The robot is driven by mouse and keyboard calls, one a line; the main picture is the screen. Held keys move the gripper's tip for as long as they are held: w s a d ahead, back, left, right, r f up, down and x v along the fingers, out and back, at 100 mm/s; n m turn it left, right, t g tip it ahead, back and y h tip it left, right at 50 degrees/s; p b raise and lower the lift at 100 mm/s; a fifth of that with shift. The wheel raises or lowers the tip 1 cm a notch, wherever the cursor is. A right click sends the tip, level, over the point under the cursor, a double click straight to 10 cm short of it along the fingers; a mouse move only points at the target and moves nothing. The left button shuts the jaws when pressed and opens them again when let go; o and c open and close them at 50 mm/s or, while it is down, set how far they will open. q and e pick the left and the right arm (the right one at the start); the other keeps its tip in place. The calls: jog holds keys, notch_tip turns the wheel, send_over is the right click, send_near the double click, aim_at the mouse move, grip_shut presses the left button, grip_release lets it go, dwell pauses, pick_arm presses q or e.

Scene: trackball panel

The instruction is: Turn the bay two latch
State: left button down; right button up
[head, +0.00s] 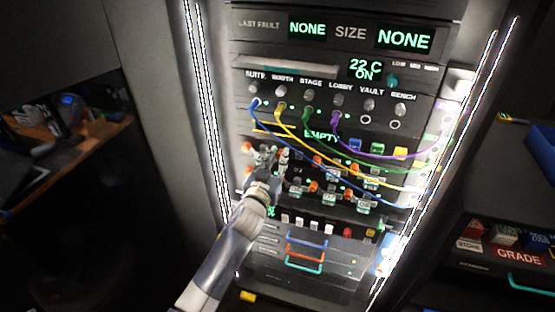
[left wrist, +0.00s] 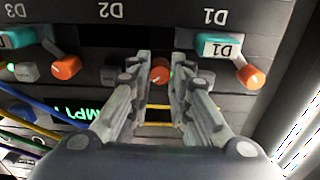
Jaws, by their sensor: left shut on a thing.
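The bay two latch (left wrist: 159,73) is a small orange knob beside the upside-down D2 label (left wrist: 111,12) in the left wrist view. My left gripper (left wrist: 159,80) has its fingers on either side of this knob and is shut on it. In the head view my left gripper (head: 270,160) reaches the upper row of bays from below and hides the latch there. The D1 latch (left wrist: 250,77), another orange knob, is right of the gripper in the left wrist view. The D3 latch (left wrist: 66,67) is to its left. My right gripper is not in view.
Blue, yellow, green and purple cables (head: 370,155) droop across the panel close to the bays. Below the bays are small switches (head: 300,222) and coloured handles (head: 305,252). A bright light strip (head: 207,110) runs up the panel's left side.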

pick_arm(q)
jog(key=shift+m, duration=0.3)
jog(key=m, duration=0.3)
jog(key=shift+m, duration=0.4)
jog(key=m, duration=1.3)
jog(key=shift+d+f+b, duration=0.1)
jog(key=shift+f+b, duration=0.05)
jog(key=shift+b, duration=0.15)
jog(key=shift+m, duration=0.3)
jog(key=c, duration=1.5)
grip_release()
jog(key=shift+s, duration=0.1)
